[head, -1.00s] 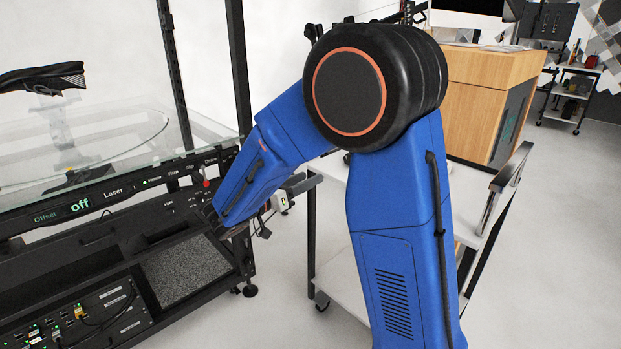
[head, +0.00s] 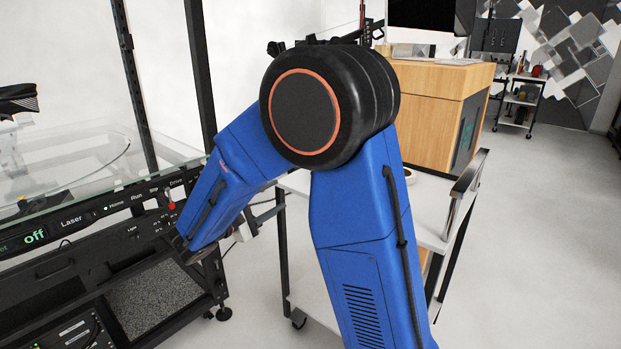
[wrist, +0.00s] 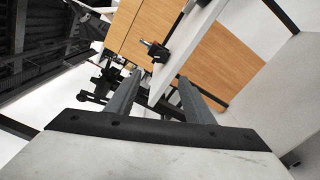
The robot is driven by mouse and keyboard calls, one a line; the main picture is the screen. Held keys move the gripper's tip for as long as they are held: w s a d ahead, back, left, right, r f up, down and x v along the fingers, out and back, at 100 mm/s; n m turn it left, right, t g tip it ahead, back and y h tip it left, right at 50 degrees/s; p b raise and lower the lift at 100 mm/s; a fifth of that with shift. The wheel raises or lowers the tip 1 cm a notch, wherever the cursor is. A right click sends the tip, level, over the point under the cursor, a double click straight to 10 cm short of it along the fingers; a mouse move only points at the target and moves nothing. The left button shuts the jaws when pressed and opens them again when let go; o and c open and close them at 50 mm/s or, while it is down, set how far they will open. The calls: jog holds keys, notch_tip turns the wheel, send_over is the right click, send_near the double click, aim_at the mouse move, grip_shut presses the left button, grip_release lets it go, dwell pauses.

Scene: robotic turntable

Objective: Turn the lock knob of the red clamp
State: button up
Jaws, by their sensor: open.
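I cannot make out the red clamp or its lock knob in either view. In the wrist view my gripper (wrist: 159,77) is open, with its two grey fingers apart and nothing held between them.
The turntable bench (head: 62,270) with a glass top (head: 100,170) and a small red-topped control (head: 171,206) stands at left. A white cart (head: 430,215) stands behind my arm. A wooden cabinet (head: 425,110) is farther back. Open floor (head: 540,230) lies at right.

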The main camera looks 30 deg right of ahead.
jog(key=w+d+n, duration=0.2)
jog(key=d+n, duration=0.2)
jog(key=d, duration=0.1)
jog(key=w+d+n, duration=0.2)
jog(key=d+n, duration=0.2)
jog(key=d, duration=0.1)
jog(key=w+d+n, duration=0.2)
jog(key=d+n, duration=0.2)
jog(key=d, duration=0.2)
jog(key=shift+w, duration=0.1)
dwell(0.6)
jog(key=c, duration=1.1)
